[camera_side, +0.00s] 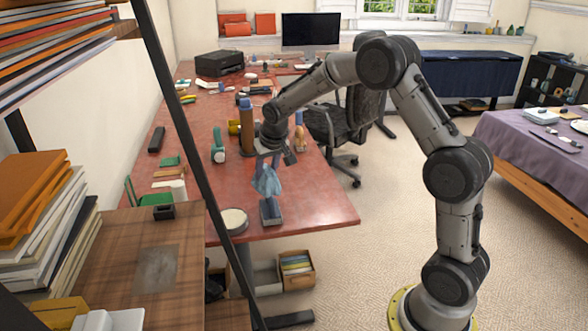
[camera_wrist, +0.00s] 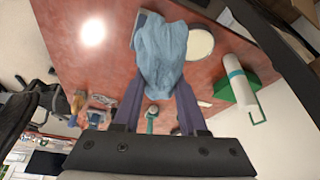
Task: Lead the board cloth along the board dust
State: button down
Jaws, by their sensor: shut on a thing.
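The board cloth (camera_side: 266,180) is a crumpled light-blue cloth hanging from my gripper (camera_side: 272,158) over the red table. In the wrist view the cloth (camera_wrist: 160,55) bunches between my two fingers, which are shut on it. A blue-grey stand (camera_side: 271,213) is just below the cloth; I cannot tell whether they touch. The board dust appears as a greyish patch (camera_side: 157,268) on the wooden shelf board (camera_side: 125,235) at lower left, well away from my gripper. The dust is not seen in the wrist view.
A dark slanted shelf upright (camera_side: 183,130) stands between my gripper and the dusty board. A small dark box (camera_side: 163,211) and stacked books (camera_side: 40,225) sit on the board. A round pale-topped tin (camera_side: 235,220) is near the table's front edge. Bottles (camera_side: 246,125) stand behind my gripper.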

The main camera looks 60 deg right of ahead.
jog(key=shift+s+a+r+n+y, duration=0.35)
jog(key=shift+s+a+r+n, duration=0.75)
jog(key=shift+a, duration=2.5)
jog(key=shift+s+a+r+n+y, duration=0.5)
jog(key=shift+s+a, duration=1.15)
jog(key=shift+a, duration=1.9)
jog(key=w+a+r+n+y, duration=0.1)
jog(key=w+a+r+n, duration=0.1)
jog(key=a, duration=0.4)
jog(key=w+a+r+n+y, duration=0.1)
jog(key=w+a+r+n, duration=0.2)
jog(key=a+n, duration=0.2)
jog(key=w+a+r+n+y, duration=0.1)
jog(key=w+a+r+n, duration=0.1)
jog(key=a, duration=0.6)
jog(key=shift+w+r+n+g+y, duration=0.35)
jog(key=shift+w+n, duration=0.25)
jog(key=shift+n, duration=0.6)
